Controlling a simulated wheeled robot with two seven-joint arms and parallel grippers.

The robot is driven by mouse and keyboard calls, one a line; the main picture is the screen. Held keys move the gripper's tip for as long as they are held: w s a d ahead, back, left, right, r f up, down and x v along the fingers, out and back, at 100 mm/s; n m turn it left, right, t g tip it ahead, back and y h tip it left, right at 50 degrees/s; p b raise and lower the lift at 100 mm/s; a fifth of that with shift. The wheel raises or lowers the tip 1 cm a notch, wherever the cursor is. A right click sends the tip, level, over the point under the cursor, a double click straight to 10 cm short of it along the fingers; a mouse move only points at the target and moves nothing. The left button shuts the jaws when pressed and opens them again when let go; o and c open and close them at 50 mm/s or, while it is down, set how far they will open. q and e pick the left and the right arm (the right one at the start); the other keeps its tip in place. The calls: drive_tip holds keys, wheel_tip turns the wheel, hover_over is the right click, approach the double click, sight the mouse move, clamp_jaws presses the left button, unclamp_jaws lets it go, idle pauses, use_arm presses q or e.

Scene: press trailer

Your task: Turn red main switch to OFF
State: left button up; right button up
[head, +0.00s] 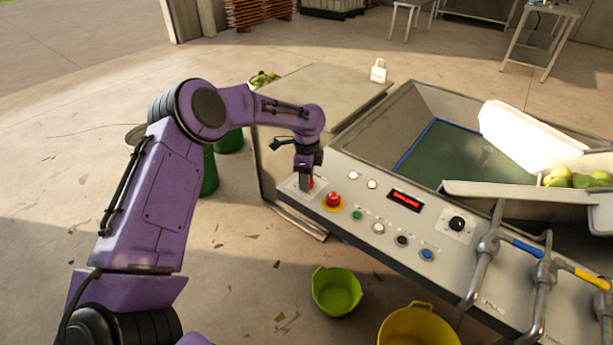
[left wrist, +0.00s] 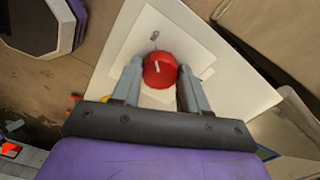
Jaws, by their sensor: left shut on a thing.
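The red main switch (left wrist: 160,70) is a round red knob with a short white line, on a white plate (left wrist: 143,41) with a small grey mark near it. In the left wrist view the white line is slightly tilted from the picture's vertical. My left gripper (left wrist: 160,78) has one finger on each side of the knob and is shut on it. In the head view my left gripper (head: 307,181) points down at the left end of the control panel (head: 385,215), and only a bit of the red knob shows beside the fingers. My right gripper is not in view.
A red mushroom button (head: 333,198) on a yellow ring sits close to the right of the gripper. Several buttons, a red display (head: 405,200) and a black knob (head: 457,223) follow along the panel. Green (head: 337,290) and yellow (head: 418,327) buckets stand on the floor in front.

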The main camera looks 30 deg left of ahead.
use_arm(q)
drive_tip(key=shift+r+n+p, duration=0.25)
drive_tip(key=shift+n+p, duration=0.15)
drive_tip(key=shift+p, duration=0.3)
drive_tip(key=n+p, duration=0.3)
drive_tip(key=shift+p, duration=0.3)
drive_tip(key=n+p, duration=0.1)
drive_tip(key=n, duration=0.2)
drive_tip(key=shift+p, duration=0.35)
drive_tip(key=n+p, duration=0.1)
drive_tip(key=n, duration=0.1)
drive_tip(key=shift+w+n, duration=0.1)
drive_tip(key=shift+n, duration=0.3)
drive_tip(key=n+p, duration=0.1)
drive_tip(key=n, duration=0.1)
drive_tip(key=shift+f+n, duration=0.1)
drive_tip(key=shift+n, duration=0.2)
drive_tip(key=n, duration=0.5)
drive_tip(key=shift+p, duration=0.35)
drive_tip(key=shift+n, duration=0.3)
